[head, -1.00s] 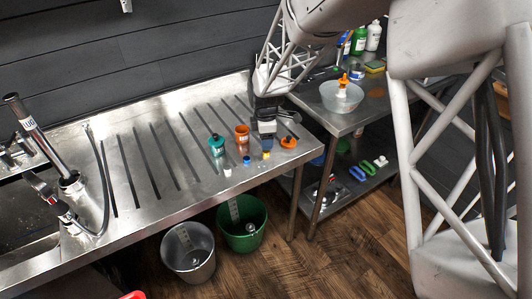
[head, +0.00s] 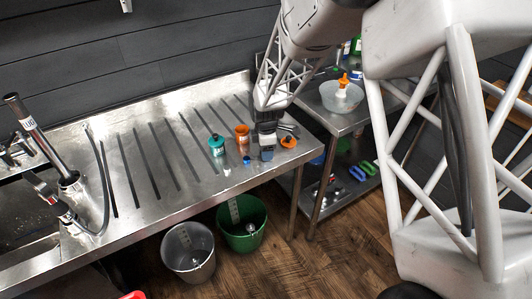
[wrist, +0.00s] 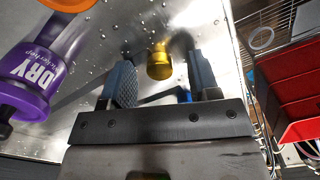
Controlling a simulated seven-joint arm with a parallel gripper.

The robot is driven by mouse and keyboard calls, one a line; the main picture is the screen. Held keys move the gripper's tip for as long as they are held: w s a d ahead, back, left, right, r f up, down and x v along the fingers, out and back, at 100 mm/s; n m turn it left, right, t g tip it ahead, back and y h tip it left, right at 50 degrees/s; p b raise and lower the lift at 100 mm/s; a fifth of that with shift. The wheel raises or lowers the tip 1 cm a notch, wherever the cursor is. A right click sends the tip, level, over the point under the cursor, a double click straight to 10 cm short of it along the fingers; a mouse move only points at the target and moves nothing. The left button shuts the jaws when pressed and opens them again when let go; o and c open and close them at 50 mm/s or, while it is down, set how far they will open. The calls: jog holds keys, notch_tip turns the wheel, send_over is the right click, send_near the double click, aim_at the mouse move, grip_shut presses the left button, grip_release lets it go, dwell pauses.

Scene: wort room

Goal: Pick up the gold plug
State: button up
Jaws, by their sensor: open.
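The gold plug (wrist: 159,62) shows in the wrist view as a small shiny gold cylinder on the steel worktop. It lies between the two blue-grey fingers of my gripper (wrist: 161,72), near their tips, with a gap on each side. The fingers are apart and hold nothing. In the head view my gripper (head: 267,152) is low over the right end of the worktop and hides the gold plug. A small blue piece (head: 247,160) stands just left of my gripper there.
A teal container (head: 216,146) and an orange one (head: 242,134) stand left of my gripper on the worktop (head: 150,195). An orange item (head: 288,142) is close on its right. A purple container (wrist: 30,75) is at left in the wrist view, with red bins (wrist: 295,90) at right.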

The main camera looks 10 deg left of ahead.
jog(key=shift+c, duration=0.3)
jog(key=c, duration=0.9)
jog(key=shift+c, duration=0.2)
jog(key=shift+r, duration=0.1)
jog(key=shift+r, duration=0.8)
jog(key=shift+s+d+r, duration=0.1)
jog(key=shift+s+r, duration=0.05)
jog(key=shift+r, duration=0.8)
jog(key=s+d+r, duration=0.1)
jog(key=s+d, duration=0.6)
jog(key=s, duration=0.6)
jog(key=shift+s+d+r, duration=0.15)
jog(key=shift+s, duration=0.25)
